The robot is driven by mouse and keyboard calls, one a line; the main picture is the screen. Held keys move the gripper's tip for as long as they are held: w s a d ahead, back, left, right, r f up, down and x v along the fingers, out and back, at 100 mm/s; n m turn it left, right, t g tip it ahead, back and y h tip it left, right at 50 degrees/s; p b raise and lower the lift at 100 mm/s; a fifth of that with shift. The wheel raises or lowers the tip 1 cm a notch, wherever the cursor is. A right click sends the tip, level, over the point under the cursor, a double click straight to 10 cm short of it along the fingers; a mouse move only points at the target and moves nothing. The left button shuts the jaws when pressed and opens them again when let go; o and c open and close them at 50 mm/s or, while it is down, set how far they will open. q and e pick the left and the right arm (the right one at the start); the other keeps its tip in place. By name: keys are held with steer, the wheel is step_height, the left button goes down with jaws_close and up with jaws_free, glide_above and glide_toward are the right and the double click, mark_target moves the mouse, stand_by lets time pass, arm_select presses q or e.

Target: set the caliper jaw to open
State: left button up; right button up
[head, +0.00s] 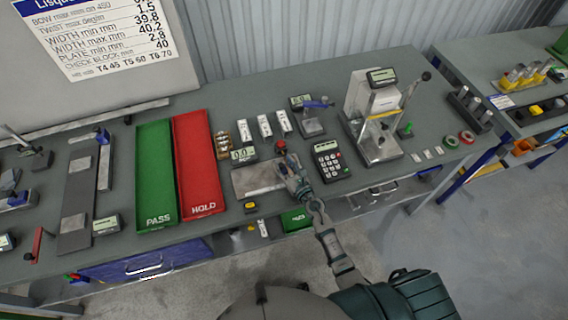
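A small device with a digital display reading about 0.0 (243,154) sits at the back edge of a grey plate (250,178) in the middle of the table. It may be the caliper, but its jaw is too small to make out. My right gripper (283,154) reaches in from the lower right, over the plate's right side, with its tip by a small red part. Its fingers are too small to tell open from shut, and contact is unclear. The gripper and forearm hide part of the plate's right end. My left gripper is not in view.
A green PASS tray (155,214) and red HOLD tray (203,209) lie to the left. A keypad device (329,161) stands close on the right, with a gauge with a blue lever (310,122) behind. A taller test stand (378,112) is further right.

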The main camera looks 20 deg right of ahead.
steer(key=shift+a, duration=0.3)
steer(key=c, duration=0.4)
steer(key=shift+a+r, duration=0.15)
steer(key=shift+a, duration=0.55)
jaws_close()
steer(key=shift+a, duration=0.1)
steer(key=shift+a+r, duration=0.1)
steer(key=shift+a, duration=0.1)
steer(key=a+p, duration=0.1)
steer(key=a, duration=0.7)
steer(key=shift+s+a, duration=0.15)
steer(key=shift+a, duration=0.5)
steer(key=shift+o, duration=2)
jaws_free()
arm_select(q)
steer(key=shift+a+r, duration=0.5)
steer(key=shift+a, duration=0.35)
arm_select(e)
steer(key=shift+s, duration=0.1)
